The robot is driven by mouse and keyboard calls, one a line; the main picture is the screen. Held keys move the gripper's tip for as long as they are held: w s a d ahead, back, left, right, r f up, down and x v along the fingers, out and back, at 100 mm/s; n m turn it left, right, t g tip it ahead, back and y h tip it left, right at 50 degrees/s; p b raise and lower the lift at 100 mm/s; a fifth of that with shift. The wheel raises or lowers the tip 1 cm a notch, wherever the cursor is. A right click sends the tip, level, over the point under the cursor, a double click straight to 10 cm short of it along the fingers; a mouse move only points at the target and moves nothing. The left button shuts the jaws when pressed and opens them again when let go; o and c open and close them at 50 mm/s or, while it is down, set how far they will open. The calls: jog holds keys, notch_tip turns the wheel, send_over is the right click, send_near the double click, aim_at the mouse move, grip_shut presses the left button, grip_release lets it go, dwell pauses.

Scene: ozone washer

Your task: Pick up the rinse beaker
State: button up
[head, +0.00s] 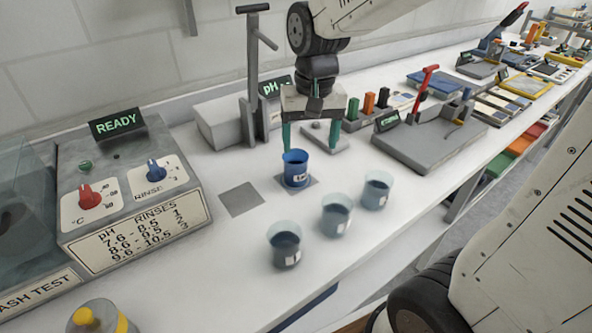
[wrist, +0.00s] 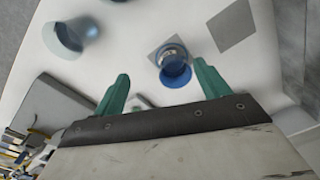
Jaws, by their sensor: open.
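The rinse beaker, which I take to be the blue one (head: 296,172), stands upright on a grey square pad with a small white label on its front. The label is too small to read. It also shows in the wrist view (wrist: 174,72), just beyond the fingertips and nearer the right one. My gripper (head: 310,139) points down above the bench with its two green fingers apart and nothing between them. It is behind and above the beaker in the head view, and not touching it. In the wrist view my gripper (wrist: 161,76) is open as well.
Three clear beakers with dark liquid, one of them here (head: 284,248), stand in front and to the right. An empty grey square (head: 241,199) lies to the left. A pH stand (head: 254,90) rises behind. The control box (head: 120,185) is at the left.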

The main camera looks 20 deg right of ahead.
send_over(296, 168)
jog(key=w, duration=0.2)
notch_tip(296, 168, down, 4)
jog(key=shift+m, duration=0.5)
jog(key=f, duration=0.5)
jog(key=w+d+f, duration=0.1)
jog(key=f, duration=0.2)
jog(key=shift+d, duration=0.1)
jog(key=c, duration=1.3)
